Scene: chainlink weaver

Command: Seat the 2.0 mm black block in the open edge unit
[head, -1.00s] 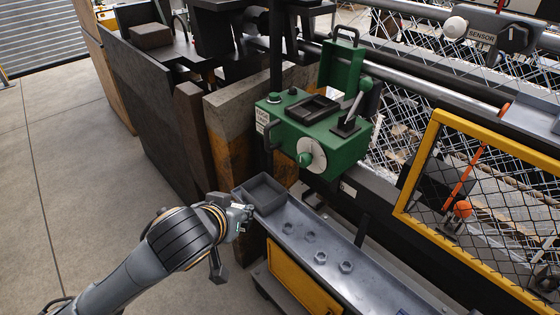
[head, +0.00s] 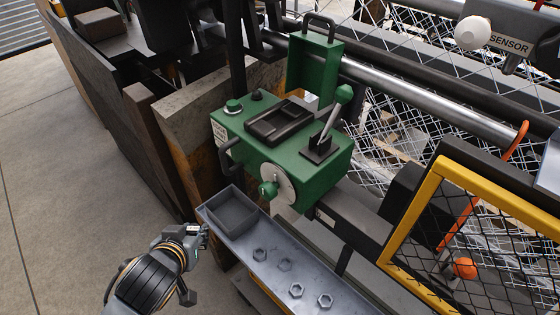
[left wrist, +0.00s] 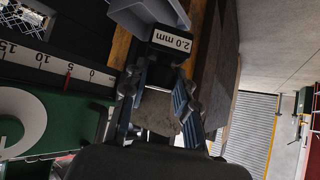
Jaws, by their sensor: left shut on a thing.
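The black block marked 2.0 mm (left wrist: 172,42) is in the left wrist view, at the tips of my left gripper (left wrist: 158,92), which is shut on it. In the head view my left gripper (head: 203,235) is low at the left, beside the near-left side of the grey tray. The block cannot be made out there. The green edge unit (head: 318,178) stands further back and to the right, its green lid (head: 314,62) raised. A black rectangular recessed holder (head: 280,122) sits on its top. My right gripper is not in view.
The grey tray (head: 232,212) sits at the left end of a metal shelf (head: 330,278) with several hex nuts. A yellow mesh guard (head: 408,205) stands at the right.

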